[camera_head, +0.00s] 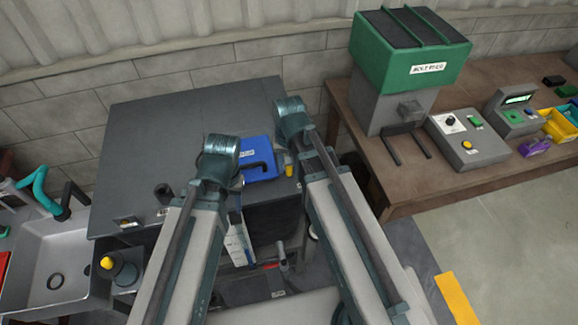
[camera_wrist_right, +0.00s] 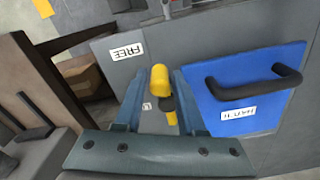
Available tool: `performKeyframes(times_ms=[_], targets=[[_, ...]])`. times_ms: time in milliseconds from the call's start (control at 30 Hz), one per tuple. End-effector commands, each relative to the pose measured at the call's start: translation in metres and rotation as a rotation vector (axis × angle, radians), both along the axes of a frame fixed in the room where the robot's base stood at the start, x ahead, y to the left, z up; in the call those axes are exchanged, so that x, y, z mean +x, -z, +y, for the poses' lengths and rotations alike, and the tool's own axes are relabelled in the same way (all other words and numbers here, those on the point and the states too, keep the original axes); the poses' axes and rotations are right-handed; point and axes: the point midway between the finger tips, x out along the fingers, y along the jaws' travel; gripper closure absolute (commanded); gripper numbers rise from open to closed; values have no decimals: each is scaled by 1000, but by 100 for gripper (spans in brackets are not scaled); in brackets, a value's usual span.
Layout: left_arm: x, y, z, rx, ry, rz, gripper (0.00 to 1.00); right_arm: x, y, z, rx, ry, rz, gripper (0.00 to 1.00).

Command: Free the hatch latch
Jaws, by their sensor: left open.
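The blue hatch (camera_head: 262,148) with a black bar handle (camera_head: 262,165) lies in the grey bench top. Its yellow latch knob (camera_head: 289,170) sits just right of the hatch. In the right wrist view the knob (camera_wrist_right: 160,80) stands between the two fingers of my right gripper (camera_wrist_right: 158,72), with gaps visible on both sides. A FREE label (camera_wrist_right: 127,52) is on the grey surface near the knob. My left gripper (camera_head: 222,152) is at the hatch's left side, empty as far as shows; its fingertips are mostly hidden.
A sink (camera_head: 60,265) with a teal tap is at the left. A brown table (camera_head: 480,170) at the right carries a green-topped machine (camera_head: 410,50) and control boxes. A brown box (camera_wrist_right: 88,85) shows below the bench edge in the right wrist view. The bench's back left is clear.

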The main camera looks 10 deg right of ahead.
Motion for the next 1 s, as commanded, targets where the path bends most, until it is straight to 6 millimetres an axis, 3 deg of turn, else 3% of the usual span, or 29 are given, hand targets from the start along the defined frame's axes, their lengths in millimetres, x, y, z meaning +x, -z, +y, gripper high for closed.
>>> performKeyframes(times_ms=[100,567,1000], targets=[[0,0,0,0,0,0,50,0,0,0,0,-1,1,44],[0,-7,0,0,0,0,50,-1,-7,0,2,-2,3,44],[0,-62,0,-1,-4,0,50,-1,-62,0,2,-2,3,44]])
